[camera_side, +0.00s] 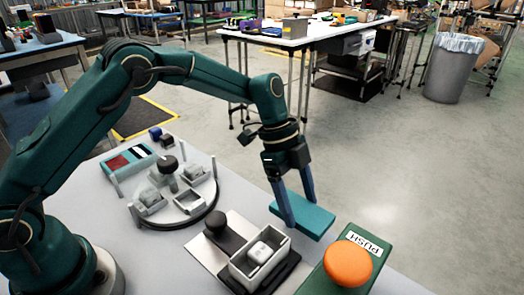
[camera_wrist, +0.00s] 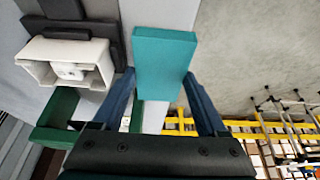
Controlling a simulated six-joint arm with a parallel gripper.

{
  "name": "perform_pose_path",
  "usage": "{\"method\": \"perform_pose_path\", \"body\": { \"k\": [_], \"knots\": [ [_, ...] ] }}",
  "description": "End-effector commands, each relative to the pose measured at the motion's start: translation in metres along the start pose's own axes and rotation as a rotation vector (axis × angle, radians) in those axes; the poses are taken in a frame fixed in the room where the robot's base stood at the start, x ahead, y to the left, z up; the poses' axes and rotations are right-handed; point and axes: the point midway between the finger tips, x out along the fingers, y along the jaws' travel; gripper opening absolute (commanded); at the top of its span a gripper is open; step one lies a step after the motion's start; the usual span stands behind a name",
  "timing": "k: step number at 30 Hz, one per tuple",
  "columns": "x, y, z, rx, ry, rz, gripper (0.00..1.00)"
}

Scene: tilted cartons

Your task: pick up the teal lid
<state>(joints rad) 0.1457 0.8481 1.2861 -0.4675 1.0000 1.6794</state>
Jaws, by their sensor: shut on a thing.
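The teal lid (camera_side: 306,216) is a flat rectangular slab, held between the two blue fingers of my gripper (camera_side: 299,211). My gripper is shut on it. In the side view the lid is beyond the open carton and appears raised above the table near its far edge. In the wrist view the lid (camera_wrist: 164,62) fills the space ahead of the fingers (camera_wrist: 162,98). The open white carton (camera_side: 237,272) sits tilted on a dark base, with a small white block (camera_side: 259,252) inside. Whether the lid touches anything below cannot be told.
A green box with an orange push button (camera_side: 347,264) stands right of the carton. A dark round knob (camera_side: 215,222) stands left of it. A round turntable (camera_side: 189,222) with small trays and posts is further left. Open floor lies beyond the table edge.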

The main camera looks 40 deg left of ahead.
Motion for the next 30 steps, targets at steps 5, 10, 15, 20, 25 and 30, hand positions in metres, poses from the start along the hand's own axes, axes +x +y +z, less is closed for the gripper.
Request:
{"method": "perform_pose_path", "body": {
  "k": [5, 10, 15, 20, 25, 30],
  "knots": [
    [-0.039, 0.002, 0.026, -0.005, -0.001, -0.007, 0.44],
    [-0.073, 0.006, 0.052, -0.005, -0.001, -0.006, 0.44],
    [-0.098, 0.009, 0.07, -0.003, -0.001, -0.004, 0.44],
    [-0.109, 0.012, 0.078, 0.017, -0.001, 0.006, 0.44],
    [-0.115, 0.022, 0.08, 0.187, -0.001, 0.076, 0.44],
    [-0.107, 0.042, 0.056, 0.59, -0.002, 0.245, 0.44]
  ]
}}
